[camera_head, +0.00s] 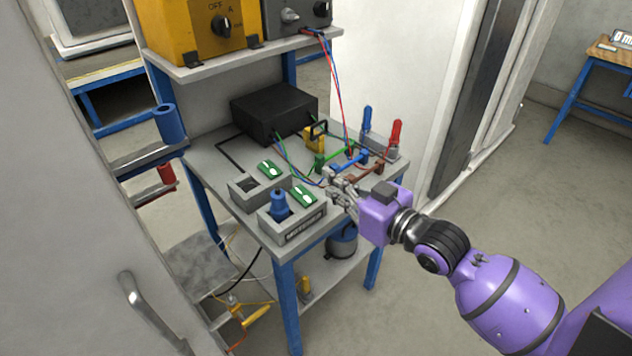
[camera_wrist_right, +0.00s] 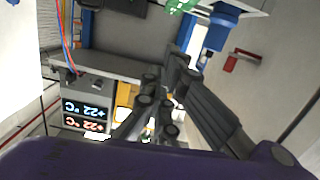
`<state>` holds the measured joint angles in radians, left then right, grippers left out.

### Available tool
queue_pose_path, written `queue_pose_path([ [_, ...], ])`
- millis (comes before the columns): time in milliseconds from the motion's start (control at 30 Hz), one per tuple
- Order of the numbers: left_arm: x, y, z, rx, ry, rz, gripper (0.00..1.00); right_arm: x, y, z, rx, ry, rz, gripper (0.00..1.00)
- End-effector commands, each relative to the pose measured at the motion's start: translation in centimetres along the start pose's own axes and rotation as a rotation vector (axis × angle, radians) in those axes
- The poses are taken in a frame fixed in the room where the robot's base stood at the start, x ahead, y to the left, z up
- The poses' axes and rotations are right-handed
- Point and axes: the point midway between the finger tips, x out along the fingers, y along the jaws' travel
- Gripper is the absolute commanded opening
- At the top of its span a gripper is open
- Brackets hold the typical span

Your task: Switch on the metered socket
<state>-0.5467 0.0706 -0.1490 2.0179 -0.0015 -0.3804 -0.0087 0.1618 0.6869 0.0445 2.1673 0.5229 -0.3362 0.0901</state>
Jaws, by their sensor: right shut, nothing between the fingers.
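The metered socket is a grey box (camera_head: 318,216) at the table's front corner, with a dark label on its front face. A blue plug (camera_head: 279,204) stands upright in its well. A green switch (camera_head: 303,194) with a white mark is on top, beside the plug. My right gripper (camera_head: 336,184) is shut and empty, just right of the box and its switch; I cannot tell whether it touches. Its dark fingers (camera_wrist_right: 168,88) show together in the right wrist view. A green piece (camera_wrist_right: 181,5) is cut off at that view's top edge. My left gripper is not in view.
A second grey socket box (camera_head: 242,202) with a green switch (camera_head: 268,169) and an empty well stands behind. A black box (camera_head: 274,112), cables, coloured bars and red (camera_head: 396,131) and blue (camera_head: 367,118) handles fill the back and right. A ladder-like rack (camera_head: 150,157) stands left.

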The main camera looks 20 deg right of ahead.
Motion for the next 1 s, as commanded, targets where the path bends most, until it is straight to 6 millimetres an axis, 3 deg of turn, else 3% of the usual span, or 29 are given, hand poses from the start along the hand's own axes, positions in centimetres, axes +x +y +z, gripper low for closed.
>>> queue_pose_path([
  [567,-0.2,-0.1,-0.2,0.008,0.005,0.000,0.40,0.3,-0.5,-0.6,0.056,0.014,-0.014,0.00],
  [767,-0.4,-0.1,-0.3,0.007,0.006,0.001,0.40,3.3,-0.5,-0.8,0.056,0.015,-0.014,0.00],
  [1000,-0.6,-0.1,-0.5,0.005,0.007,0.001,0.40,8.6,-0.6,-0.9,0.055,0.016,-0.014,0.00],
])
